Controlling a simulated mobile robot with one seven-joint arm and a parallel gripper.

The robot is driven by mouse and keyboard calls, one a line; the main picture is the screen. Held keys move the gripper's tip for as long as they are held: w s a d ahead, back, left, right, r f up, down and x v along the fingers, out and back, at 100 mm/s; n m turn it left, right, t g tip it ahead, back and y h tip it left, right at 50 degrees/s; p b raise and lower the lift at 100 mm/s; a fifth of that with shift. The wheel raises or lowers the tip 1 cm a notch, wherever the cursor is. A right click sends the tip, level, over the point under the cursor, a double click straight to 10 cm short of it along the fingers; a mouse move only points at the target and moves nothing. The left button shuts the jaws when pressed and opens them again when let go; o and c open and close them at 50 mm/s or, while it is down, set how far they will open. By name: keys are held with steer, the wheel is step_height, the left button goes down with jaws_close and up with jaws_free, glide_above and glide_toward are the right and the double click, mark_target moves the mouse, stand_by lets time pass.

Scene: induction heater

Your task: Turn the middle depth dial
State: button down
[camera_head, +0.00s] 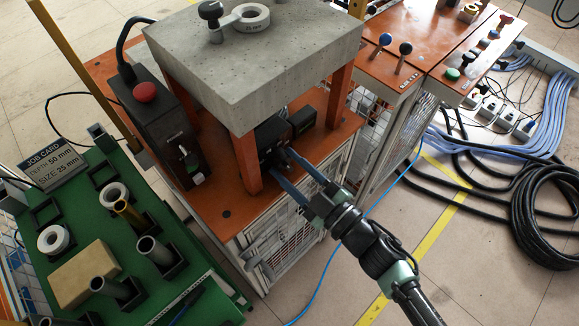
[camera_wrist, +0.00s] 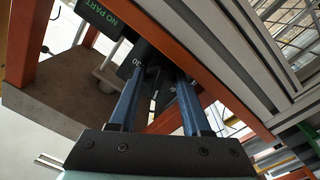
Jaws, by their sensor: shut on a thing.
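The heater's black control unit (camera_head: 303,121) sits on the orange bench under the concrete slab. My gripper (camera_head: 281,162) reaches in from the lower right, its two blue fingers at the front of this unit. In the wrist view my gripper (camera_wrist: 161,78) is shut on a small black dial part (camera_wrist: 163,88) between the fingertips. A dark block (camera_wrist: 136,62) marked 30 shows behind the left finger. The fingers hide most of the dial, and I cannot tell which of the dials it is. A green NO PART display (camera_wrist: 104,12) shows at top left.
An orange leg (camera_head: 245,150) of the slab (camera_head: 255,65) stands left of my fingers. A black box with a red button (camera_head: 145,92) stands farther left. A green table (camera_head: 205,285) with rings and tubes is at lower left. Cables (camera_head: 535,230) lie on the floor at right.

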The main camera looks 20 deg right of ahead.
stand_by(0.5)
steer(key=shift+c, duration=1.8)
jaws_free()
